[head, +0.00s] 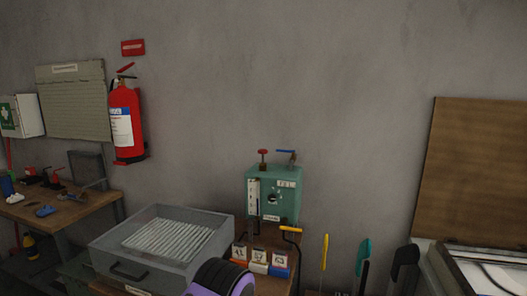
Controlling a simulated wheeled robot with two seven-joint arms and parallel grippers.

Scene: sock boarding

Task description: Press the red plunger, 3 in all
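The red plunger (263,153) is a small red cap on a short stem. It stands upright on top of a teal box (285,200), near its left side. The box stands against the wall on a wooden bench. A blue lever (286,151) sits on the box top to the right of the plunger. Nothing touches the plunger. Whether it is pressed in at all is too small to tell.
A grey tray with a ribbed floor (125,271) stands left of the box. Several small labelled blocks (259,256) sit in front of the box, with a yellow handle (291,229) above them. Upright yellow, teal and black handles stand to the right. A fire extinguisher (127,122) hangs on the wall.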

